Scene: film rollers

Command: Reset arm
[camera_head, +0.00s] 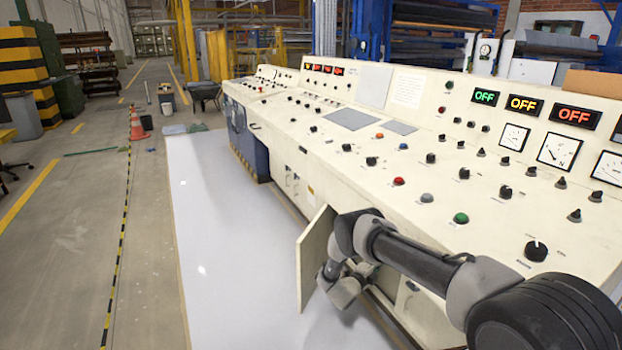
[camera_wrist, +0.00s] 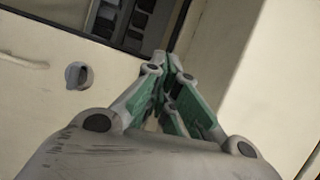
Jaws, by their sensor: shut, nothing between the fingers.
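My arm reaches from the lower right of the head view to the lower front of a long cream control console (camera_head: 330,155). A cabinet door (camera_head: 314,255) in the console's front stands open beside my wrist. My gripper (camera_wrist: 172,62) is shut and empty in the wrist view, its green-padded fingers close together. Behind the fingertips is a dark opening (camera_wrist: 140,22) with several dark parts inside. A grey knob (camera_wrist: 79,75) sits on the cream panel left of the fingers. In the head view the fingers are hard to make out behind my wrist.
The console top carries several knobs, coloured buttons, dials and lit OFF displays (camera_head: 525,104). A pale floor strip (camera_head: 225,240) runs clear along its front. An orange cone (camera_head: 137,124) and a bucket (camera_head: 167,107) stand farther back.

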